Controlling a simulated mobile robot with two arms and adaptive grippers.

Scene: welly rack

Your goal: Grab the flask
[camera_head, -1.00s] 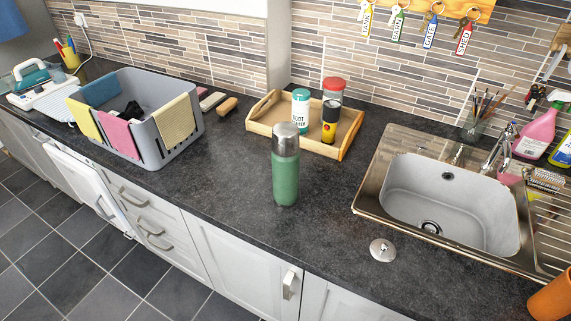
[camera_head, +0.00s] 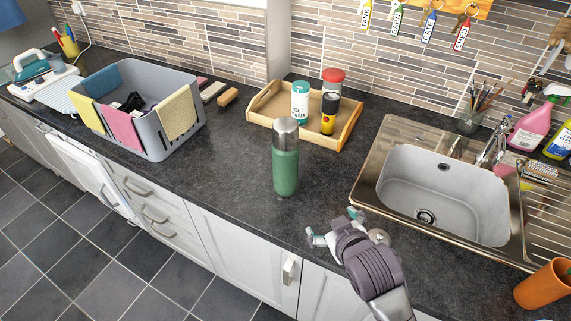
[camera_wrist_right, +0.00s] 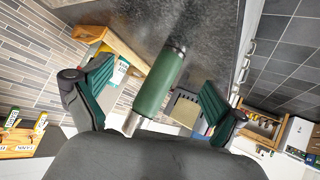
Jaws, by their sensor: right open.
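The green flask (camera_head: 285,165) with a silver cap stands upright on the dark worktop (camera_head: 235,185), in front of the wooden tray. My right gripper (camera_head: 331,226) is in the head view, to the right of the flask and nearer the front edge, apart from it. In the right wrist view the flask (camera_wrist_right: 160,82) shows between the two spread fingers of my right gripper (camera_wrist_right: 150,92), with nothing held. My left gripper is not in view.
Behind the flask is a wooden tray (camera_head: 262,118) with several containers. A grey basket (camera_head: 186,128) with cloths stands at left. The steel sink (camera_head: 440,195) is at right, an orange cup (camera_head: 543,284) at lower right. A silver sink plug (camera_head: 379,237) lies partly behind my right gripper.

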